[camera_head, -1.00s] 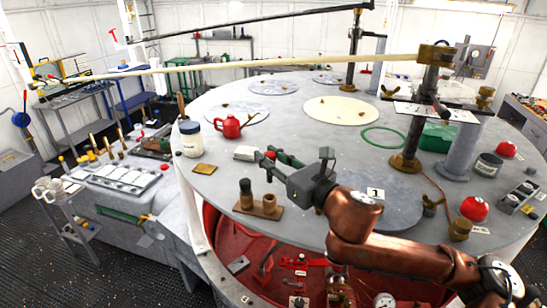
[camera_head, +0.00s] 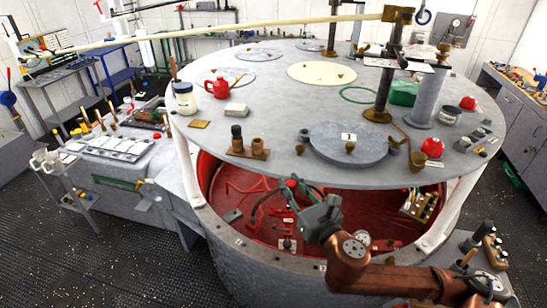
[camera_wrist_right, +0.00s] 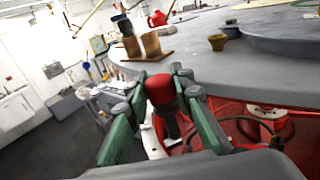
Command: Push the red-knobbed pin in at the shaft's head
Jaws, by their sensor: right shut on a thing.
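My right gripper (camera_head: 292,188) is low, in front of the round deck's open side. In the right wrist view, the right gripper (camera_wrist_right: 170,85) is shut on the red-knobbed pin (camera_wrist_right: 160,89); its red knob shows between the green fingers, with a dark part below. In the head view, I cannot make the pin out clearly. The upright shaft (camera_head: 386,85) stands toward the deck's right, well above and beyond the gripper. Its brass head (camera_head: 398,15) is at the top, where a long pale pole meets it. My left gripper is not in view.
The round grey deck (camera_head: 290,110) overhangs a red-floored opening (camera_head: 345,210). A red can (camera_head: 217,89) stands farther left.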

